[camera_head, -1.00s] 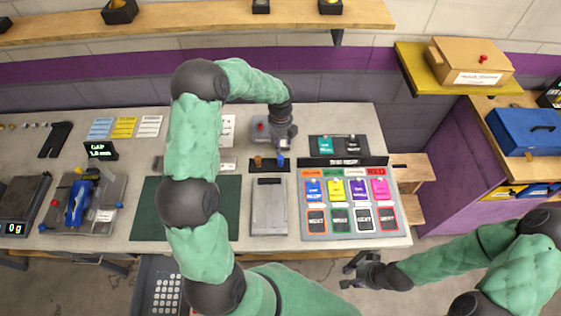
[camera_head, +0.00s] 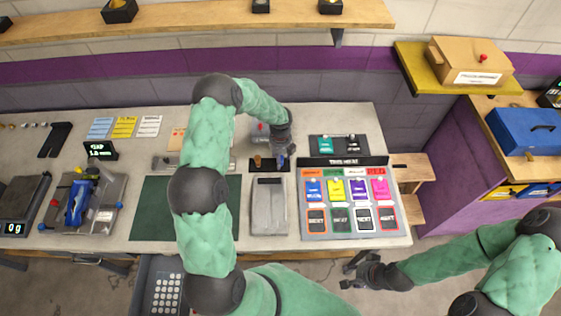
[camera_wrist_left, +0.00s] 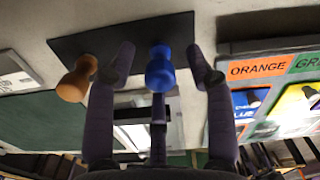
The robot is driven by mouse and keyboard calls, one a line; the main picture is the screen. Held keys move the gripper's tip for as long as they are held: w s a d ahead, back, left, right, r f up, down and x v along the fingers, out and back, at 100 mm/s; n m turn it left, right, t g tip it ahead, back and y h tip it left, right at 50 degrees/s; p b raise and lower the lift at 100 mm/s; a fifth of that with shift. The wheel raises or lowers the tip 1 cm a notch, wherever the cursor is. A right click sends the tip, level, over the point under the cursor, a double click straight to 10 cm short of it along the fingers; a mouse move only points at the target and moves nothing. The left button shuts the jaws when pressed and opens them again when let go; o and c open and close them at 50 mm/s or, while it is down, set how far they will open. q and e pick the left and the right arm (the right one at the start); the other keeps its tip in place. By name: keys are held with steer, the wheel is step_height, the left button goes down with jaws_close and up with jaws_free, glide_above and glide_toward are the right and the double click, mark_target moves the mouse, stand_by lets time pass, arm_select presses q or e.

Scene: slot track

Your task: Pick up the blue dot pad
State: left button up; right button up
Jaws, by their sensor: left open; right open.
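The blue dot pad (camera_wrist_left: 160,70) is a small knobbed blue piece standing on a dark tray (camera_wrist_left: 100,40). It also shows in the head view (camera_head: 281,161), partly covered by my left gripper (camera_head: 282,152). In the left wrist view my left gripper (camera_wrist_left: 163,66) is open, with one finger on each side of the blue dot pad; I see gaps on both sides. An orange-brown dot pad (camera_wrist_left: 76,80) stands to the left, outside the fingers. My right gripper (camera_head: 352,272) is open and empty, off the table's front edge.
A grey tray (camera_head: 269,208) lies in front of the dark tray. A board of coloured cards (camera_head: 341,228) is to its right. A green mat (camera_head: 150,215) is to the left, with a blue device (camera_head: 80,203) beyond it.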

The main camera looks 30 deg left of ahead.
arm_select(q)
jaws_close()
steer(key=shift+r, duration=0.1)
